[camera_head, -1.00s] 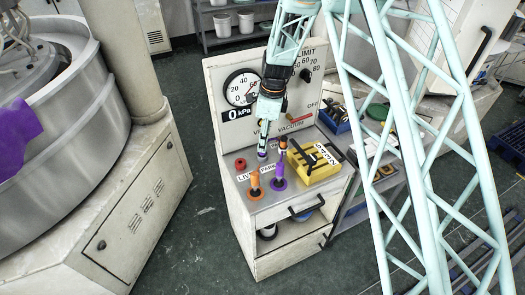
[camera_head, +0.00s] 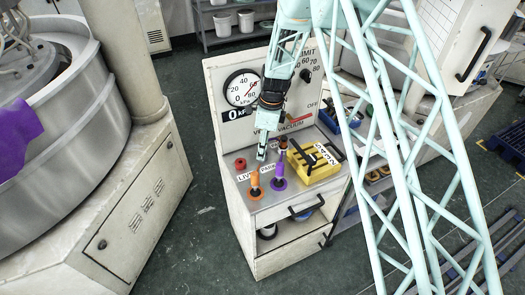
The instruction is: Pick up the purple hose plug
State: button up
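An orange plug (camera_head: 255,190) stands just left of the purple one, near the LIVE label.
A red knob (camera_head: 240,164) sits left of my gripper. A yellow block with black handles (camera_head: 312,164) stands close on the right. The gauge panel (camera_head: 220,75) rises behind. A large round machine (camera_head: 60,140) stands at the left, a blue bin (camera_head: 349,120) at the right.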

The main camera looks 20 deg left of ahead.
jog(key=c, duration=1)
jog(key=shift+r, duration=0.15)
jog(key=shift+r, duration=1.4)
jog(key=shift+s+a+r, duration=0.15)
jog(key=shift+s+r, duration=0.1)
jog(key=shift+r, duration=0.05)
jog(key=s+a, duration=0.2)
jog(key=s, duration=0.3)
jog(key=s+a+b, duration=0.1)
jog(key=s+a, duration=0.2)
jog(key=s, duration=0.2)
jog(key=s+a, duration=0.3)
jog(key=s, duration=0.2)
jog(key=shift+s+b, duration=0.3)
jog(key=shift+b, duration=0.1)
